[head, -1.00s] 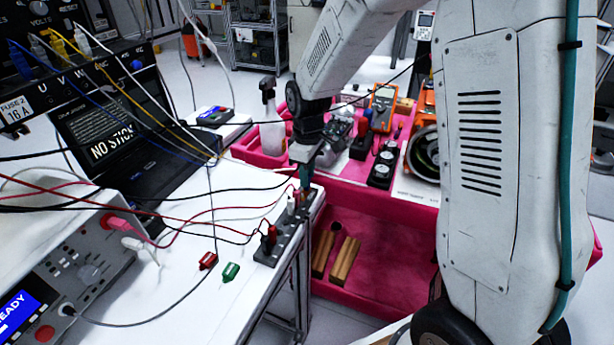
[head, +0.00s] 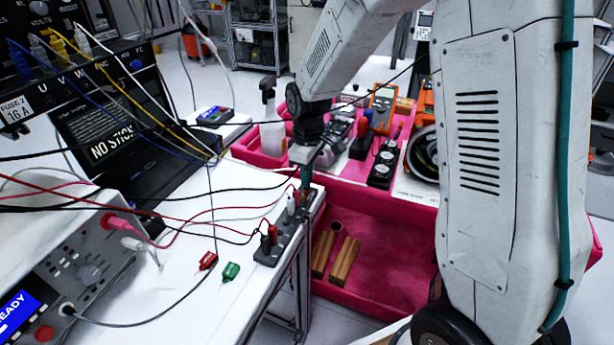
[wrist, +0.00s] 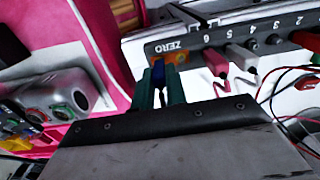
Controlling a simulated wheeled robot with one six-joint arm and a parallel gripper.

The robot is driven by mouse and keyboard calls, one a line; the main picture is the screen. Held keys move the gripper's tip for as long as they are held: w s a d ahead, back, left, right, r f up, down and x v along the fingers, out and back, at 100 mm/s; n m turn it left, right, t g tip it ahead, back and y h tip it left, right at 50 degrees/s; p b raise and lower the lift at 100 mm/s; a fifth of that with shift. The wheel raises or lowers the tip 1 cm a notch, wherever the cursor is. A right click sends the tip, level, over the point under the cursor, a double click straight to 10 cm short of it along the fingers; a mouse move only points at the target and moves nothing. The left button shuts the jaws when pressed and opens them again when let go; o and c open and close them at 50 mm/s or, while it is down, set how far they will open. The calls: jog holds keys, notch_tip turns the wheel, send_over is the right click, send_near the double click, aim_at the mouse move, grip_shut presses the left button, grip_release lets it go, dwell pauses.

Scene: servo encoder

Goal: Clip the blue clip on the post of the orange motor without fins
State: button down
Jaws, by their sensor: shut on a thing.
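My gripper (wrist: 160,92) has its green fingers shut on the blue clip (wrist: 158,72), of which a small part shows between the fingertips in the wrist view. The clip is at the ZERO end of the dark numbered rack (wrist: 215,42); I cannot tell whether it still touches the rack. In the head view my gripper (head: 305,178) points down over the far end of the rack (head: 284,246), and the clip is hidden. I cannot make out for sure the orange motor without fins or its post.
White (head: 291,206) and red (head: 272,233) clips stand in the rack with cables trailing. Red (head: 208,260) and green (head: 231,271) clips lie on the white table. The pink cart (head: 385,268) holds an orange multimeter (head: 384,98); a spray bottle (head: 271,120) stands nearby.

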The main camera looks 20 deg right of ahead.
jog(key=shift+r, duration=0.1)
jog(key=shift+r, duration=2.45)
